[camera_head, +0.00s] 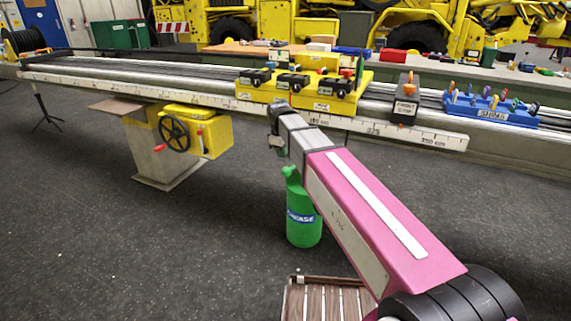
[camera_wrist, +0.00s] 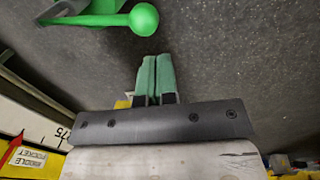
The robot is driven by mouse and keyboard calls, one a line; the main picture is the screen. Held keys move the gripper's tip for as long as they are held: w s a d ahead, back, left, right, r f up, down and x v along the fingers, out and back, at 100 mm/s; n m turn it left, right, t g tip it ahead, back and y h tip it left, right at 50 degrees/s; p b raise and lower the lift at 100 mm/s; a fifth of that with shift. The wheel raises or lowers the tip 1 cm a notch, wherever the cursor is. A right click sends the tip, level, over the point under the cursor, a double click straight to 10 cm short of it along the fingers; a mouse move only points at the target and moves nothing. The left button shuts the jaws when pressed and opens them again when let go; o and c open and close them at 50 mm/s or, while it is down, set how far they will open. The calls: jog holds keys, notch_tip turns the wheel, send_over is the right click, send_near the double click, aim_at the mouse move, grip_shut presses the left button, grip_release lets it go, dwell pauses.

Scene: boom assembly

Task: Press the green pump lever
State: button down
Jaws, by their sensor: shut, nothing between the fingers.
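The green pump lever (camera_wrist: 144,19) ends in a round green ball knob at the top of the wrist view. Its arm runs left to a green body, cut off by the frame edge. My gripper (camera_wrist: 156,62) has its two green fingers shut together and empty. The fingertips appear below the knob in that picture, with floor showing between them. In the head view, a green grease pump (camera_head: 303,222) labelled GREASE stands on the floor below the bench, partly behind my pink arm. My gripper's fingers are not clear in the head view.
A long rail bench (camera_head: 120,87) with a ruler edge crosses behind my arm. It holds a yellow fixture (camera_head: 312,103), a grey block (camera_head: 405,108) and a blue rack (camera_head: 492,115). A yellow handwheel box (camera_head: 209,136) is left. A slatted crate (camera_head: 325,282) stands in front.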

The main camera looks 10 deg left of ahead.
jog(key=w+d+r+g, duration=0.1)
jog(key=w+r, duration=0.3)
jog(key=r, duration=0.3)
jog(key=shift+d+g, duration=0.25)
jog(key=shift+g, duration=0.05)
jog(key=shift+f, duration=0.2)
notch_tip(320, 180, down, 14)
jog(key=shift+r, duration=0.1)
dwell(0.5)
